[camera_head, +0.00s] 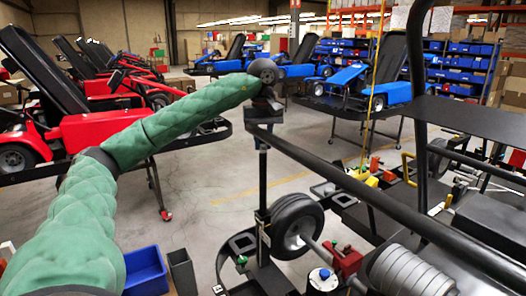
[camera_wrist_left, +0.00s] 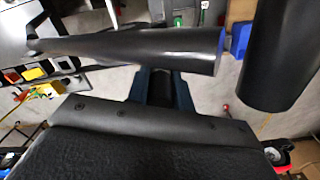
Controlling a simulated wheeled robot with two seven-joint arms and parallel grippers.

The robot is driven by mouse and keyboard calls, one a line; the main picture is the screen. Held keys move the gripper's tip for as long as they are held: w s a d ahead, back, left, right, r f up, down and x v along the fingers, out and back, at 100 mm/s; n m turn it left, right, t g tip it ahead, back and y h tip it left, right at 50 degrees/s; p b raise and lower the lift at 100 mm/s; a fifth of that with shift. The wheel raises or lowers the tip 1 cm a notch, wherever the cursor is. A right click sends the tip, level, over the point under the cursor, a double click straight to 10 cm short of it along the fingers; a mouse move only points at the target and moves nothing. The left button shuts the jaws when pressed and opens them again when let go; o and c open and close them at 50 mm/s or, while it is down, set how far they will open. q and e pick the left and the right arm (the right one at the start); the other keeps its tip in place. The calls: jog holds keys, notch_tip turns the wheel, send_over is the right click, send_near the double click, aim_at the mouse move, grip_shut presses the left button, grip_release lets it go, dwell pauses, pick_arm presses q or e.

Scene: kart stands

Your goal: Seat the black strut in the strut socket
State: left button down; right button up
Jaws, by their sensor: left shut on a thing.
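The black strut (camera_head: 263,185) stands close to upright in the head view, a thin dark rod in front of the far wheel. My left gripper (camera_head: 262,142), on the green-sleeved arm, is shut on its upper end, partly hidden by a black frame tube. In the left wrist view my dark blue fingers (camera_wrist_left: 162,88) close around something dark, and a black tube crosses in front of their tips. The strut's lower end is down by the black bracket plate (camera_head: 243,244). I cannot make out the strut socket or tell whether the end sits in it. My right gripper is not in view.
The long black tube (camera_head: 390,209) slants across the front right, close to the gripper. A black tire (camera_head: 294,226), a grey coil (camera_head: 408,271) and a red part (camera_head: 346,261) crowd the lower right. A blue bin (camera_head: 146,271) stands lower left. Open floor lies behind.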

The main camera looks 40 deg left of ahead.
aim_at(263, 150)
pick_arm(q)
jog(key=shift+f, duration=0.45)
notch_tip(263, 150, down, 2)
jog(key=shift+p, duration=0.65)
jog(key=shift+f, duration=0.2)
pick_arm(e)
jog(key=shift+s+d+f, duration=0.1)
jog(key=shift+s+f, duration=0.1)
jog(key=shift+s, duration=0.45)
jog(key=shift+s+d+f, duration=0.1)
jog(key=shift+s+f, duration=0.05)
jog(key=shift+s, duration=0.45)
pick_arm(q)
jog(key=shift+f, duration=0.1)
jog(key=c, duration=1.3)
grip_release()
jog(key=shift+o, duration=0.3)
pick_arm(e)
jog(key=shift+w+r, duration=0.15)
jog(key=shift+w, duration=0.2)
